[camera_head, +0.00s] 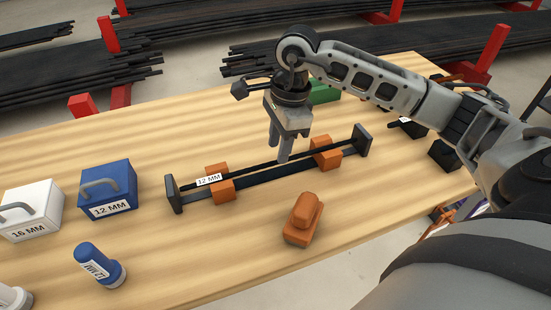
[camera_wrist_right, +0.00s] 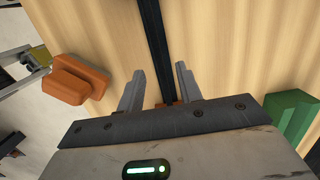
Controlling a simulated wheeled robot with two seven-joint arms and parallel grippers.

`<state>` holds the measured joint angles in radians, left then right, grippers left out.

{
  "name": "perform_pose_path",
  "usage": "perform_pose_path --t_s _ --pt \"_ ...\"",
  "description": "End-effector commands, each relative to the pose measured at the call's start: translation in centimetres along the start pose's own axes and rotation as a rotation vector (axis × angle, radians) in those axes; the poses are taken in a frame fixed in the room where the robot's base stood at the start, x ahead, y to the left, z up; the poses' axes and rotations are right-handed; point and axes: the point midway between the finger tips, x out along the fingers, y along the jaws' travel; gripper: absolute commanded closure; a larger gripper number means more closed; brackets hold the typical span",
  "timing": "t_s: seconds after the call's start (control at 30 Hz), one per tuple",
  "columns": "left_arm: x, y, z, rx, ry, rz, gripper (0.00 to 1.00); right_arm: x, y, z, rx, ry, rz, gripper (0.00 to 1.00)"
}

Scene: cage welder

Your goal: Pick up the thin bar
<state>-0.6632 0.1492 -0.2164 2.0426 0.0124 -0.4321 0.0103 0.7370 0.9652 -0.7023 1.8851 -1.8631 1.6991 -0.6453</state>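The thin black bar (camera_head: 250,173) carries a white "12 MM" label and lies across two orange blocks (camera_head: 221,190) between the dark end plates of a stand (camera_head: 173,194). My right gripper (camera_head: 278,155) points down over the middle of the bar, between the orange blocks. In the right wrist view the gripper (camera_wrist_right: 159,85) is open, with one finger on each side of the dark bar (camera_wrist_right: 153,30). I cannot tell whether the fingertips touch it.
A loose orange block (camera_head: 303,220) sits in front of the stand. A green block (camera_head: 323,93) is behind my right gripper. A blue "12 MM" box (camera_head: 107,190), a white "16 MM" box (camera_head: 32,212) and a blue cylinder (camera_head: 98,264) stand at left on the wooden table (camera_head: 200,270).

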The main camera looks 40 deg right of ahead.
Motion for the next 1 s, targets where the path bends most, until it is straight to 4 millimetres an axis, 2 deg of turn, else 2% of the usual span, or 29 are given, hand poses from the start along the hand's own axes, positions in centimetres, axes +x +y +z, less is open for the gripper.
perform_pose_path --t_s 0.1,0.2,0.43,0.47,0.57,1.0 --pt "-0.2 -0.1 -0.2 0.000 0.003 -0.003 0.64 1.6 0.1 0.1 0.000 -0.001 0.004 0.65" --pt "-0.2 -0.1 -0.1 -0.002 -0.001 -0.004 0.64 2.4 0.1 0.0 0.000 0.000 0.002 0.65" --pt "0.0 -0.1 0.3 -0.004 -0.009 -0.005 0.64 2.6 0.0 0.0 0.000 -0.001 0.000 0.65" --pt "0.0 -0.1 0.3 -0.004 -0.009 -0.005 0.64 2.6 0.0 0.0 0.000 -0.001 0.000 0.70" --pt "0.1 -0.1 0.2 -0.003 -0.007 -0.006 0.64 2.6 0.0 0.0 0.000 -0.001 0.000 0.98" --pt "0.1 -0.2 -0.3 -0.003 0.004 -0.006 0.64 2.2 -0.1 0.1 0.000 -0.002 -0.004 1.00"
